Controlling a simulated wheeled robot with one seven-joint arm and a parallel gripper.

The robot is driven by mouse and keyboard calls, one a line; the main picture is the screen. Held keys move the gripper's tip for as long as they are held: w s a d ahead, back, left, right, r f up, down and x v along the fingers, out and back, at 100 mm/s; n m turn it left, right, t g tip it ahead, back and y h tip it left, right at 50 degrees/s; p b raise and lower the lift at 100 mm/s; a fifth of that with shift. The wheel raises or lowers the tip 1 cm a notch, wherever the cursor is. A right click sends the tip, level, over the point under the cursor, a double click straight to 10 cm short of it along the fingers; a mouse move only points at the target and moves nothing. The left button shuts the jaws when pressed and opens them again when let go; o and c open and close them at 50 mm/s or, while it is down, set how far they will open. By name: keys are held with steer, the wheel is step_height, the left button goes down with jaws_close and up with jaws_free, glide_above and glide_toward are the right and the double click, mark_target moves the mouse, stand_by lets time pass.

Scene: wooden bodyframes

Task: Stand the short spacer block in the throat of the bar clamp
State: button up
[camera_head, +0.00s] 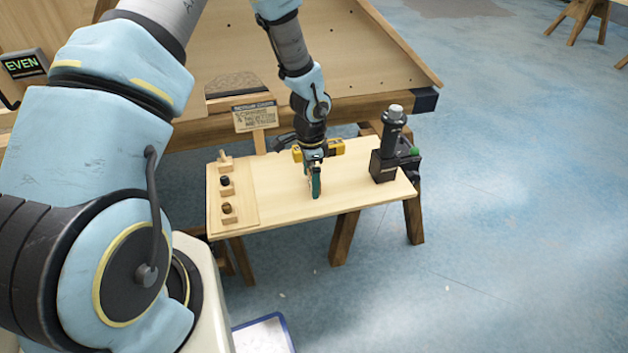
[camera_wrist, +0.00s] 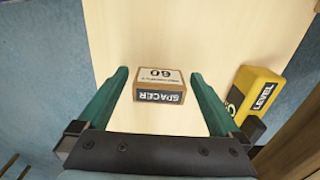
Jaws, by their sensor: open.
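A small wooden spacer block (camera_wrist: 158,86), labelled "SPACER" and "60", rests on the pale tabletop in the wrist view. It appears between the two green fingers of my gripper (camera_wrist: 160,75), with a gap on each side. My gripper is open and empty. In the head view my gripper (camera_head: 315,190) points down over the middle of the small table, and I cannot make out the spacer there. A black upright device with a silver top (camera_head: 391,145) stands at the table's right end. It may be the bar clamp, but its throat is not clear.
A yellow level (camera_wrist: 258,95) lies right of my gripper in the wrist view. A board (camera_head: 243,208) with several small wooden pieces lies on the left of the table (camera_head: 285,205). A sign (camera_head: 254,116) and a larger workbench (camera_head: 370,105) stand behind. The front tabletop is clear.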

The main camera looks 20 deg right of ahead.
steer(key=shift+f, duration=0.3)
steer(key=shift+c, duration=0.2)
steer(key=c, duration=1.4)
